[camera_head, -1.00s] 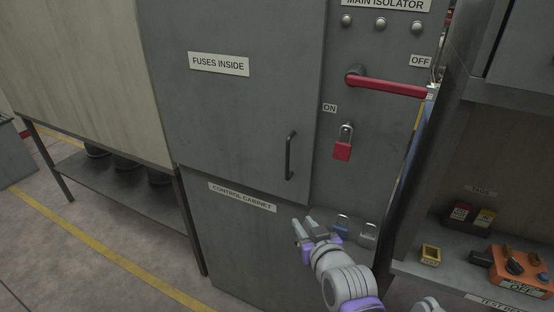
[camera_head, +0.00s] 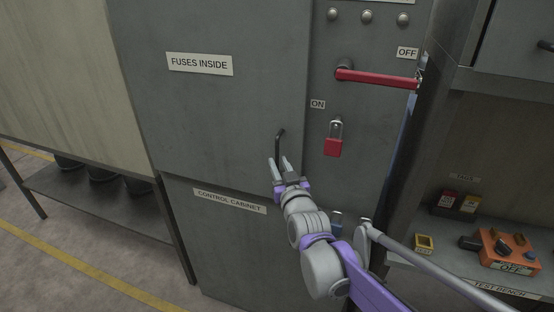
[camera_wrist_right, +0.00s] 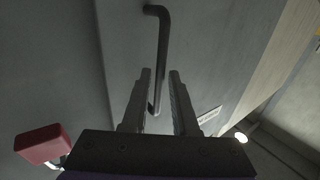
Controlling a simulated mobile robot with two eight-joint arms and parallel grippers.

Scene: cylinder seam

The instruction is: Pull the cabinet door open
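The grey cabinet door (camera_head: 215,110) with the "FUSES INSIDE" label is shut. Its black bar handle (camera_head: 279,146) is near the door's right edge; the lower part is hidden behind my right gripper in the head view. My right gripper (camera_head: 279,166) is open at the handle's lower end. In the right wrist view, the handle (camera_wrist_right: 158,60) runs down between the two apart fingers (camera_wrist_right: 160,85), with its lower end between them. I cannot tell whether the fingers touch it. My left gripper is not in view.
A red padlock (camera_head: 333,146) hangs on the panel right of the door, below the red isolator lever (camera_head: 377,79). A test bench with an orange box (camera_head: 507,248) stands at the right. A low shelf (camera_head: 90,205) stands at the left.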

